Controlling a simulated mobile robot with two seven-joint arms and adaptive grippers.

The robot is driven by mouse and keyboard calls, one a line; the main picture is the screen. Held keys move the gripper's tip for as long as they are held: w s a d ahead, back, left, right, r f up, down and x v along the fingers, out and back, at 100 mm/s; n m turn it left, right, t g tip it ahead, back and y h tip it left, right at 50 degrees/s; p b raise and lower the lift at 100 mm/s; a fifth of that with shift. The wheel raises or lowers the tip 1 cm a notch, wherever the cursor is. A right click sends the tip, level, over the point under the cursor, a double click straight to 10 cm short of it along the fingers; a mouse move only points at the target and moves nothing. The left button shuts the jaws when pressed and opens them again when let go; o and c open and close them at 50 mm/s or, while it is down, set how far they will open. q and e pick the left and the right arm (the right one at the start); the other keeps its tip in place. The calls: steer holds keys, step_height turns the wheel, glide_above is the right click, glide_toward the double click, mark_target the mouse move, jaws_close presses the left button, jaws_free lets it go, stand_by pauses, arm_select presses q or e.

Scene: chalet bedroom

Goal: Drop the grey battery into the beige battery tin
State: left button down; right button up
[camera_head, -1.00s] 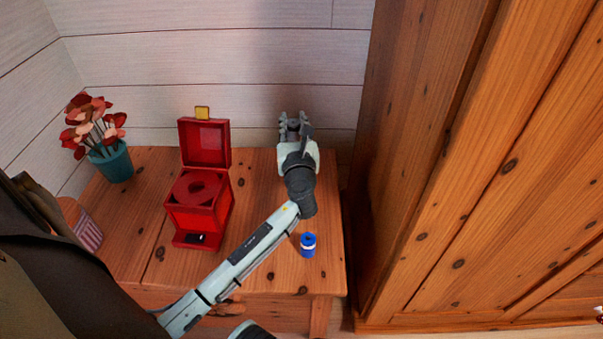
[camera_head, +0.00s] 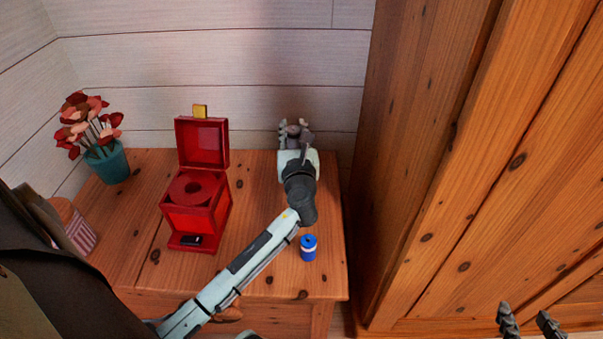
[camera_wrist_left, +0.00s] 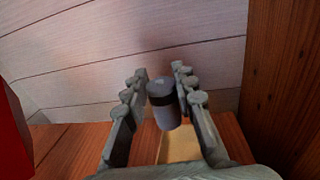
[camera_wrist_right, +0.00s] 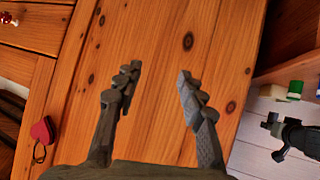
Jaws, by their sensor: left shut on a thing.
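The grey battery (camera_wrist_left: 164,105), a cylinder with a dark band, is upright between the fingers of my left gripper (camera_wrist_left: 160,91) in the left wrist view. The gripper is shut on it. In the head view my left gripper (camera_head: 294,130) is over the back right of the wooden table, near the wall. A beige patch (camera_wrist_left: 181,148), perhaps the battery tin, shows below the battery in the left wrist view, mostly hidden by it and the gripper. My right gripper (camera_wrist_right: 157,84) is open and empty; it shows at the lower right of the head view (camera_head: 528,318).
On the table (camera_head: 262,276) stand a red box (camera_head: 196,205) with its lid up, a blue cylinder (camera_head: 308,248) beside my left forearm, and a teal flower pot (camera_head: 109,162). A tall wooden wardrobe (camera_head: 430,180) bounds the table's right side.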

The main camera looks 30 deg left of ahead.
arm_select(q)
steer(key=shift+f+b, duration=0.85)
steer(key=shift+b, duration=0.1)
arm_select(e)
steer(key=w+a+r+t+y, duration=0.2)
steer(key=a+r+t, duration=0.3)
steer(key=r, duration=0.4)
steer(key=shift+w+a+r+n+y, duration=0.2)
steer(key=shift+w+a+n+y, duration=0.1)
steer(key=shift+a+y, duration=0.3)
arm_select(q)
steer(key=c, duration=1.2)
jaws_free()
steer(key=shift+o, duration=0.2)
steer(key=shift+s+f, duration=0.1)
steer(key=shift+s+d, duration=0.25)
steer(key=shift+d, duration=0.05)
steer(key=v, duration=1.1)
steer(key=shift+s+d, duration=0.1)
arm_select(e)
steer(key=shift+s, duration=0.1)
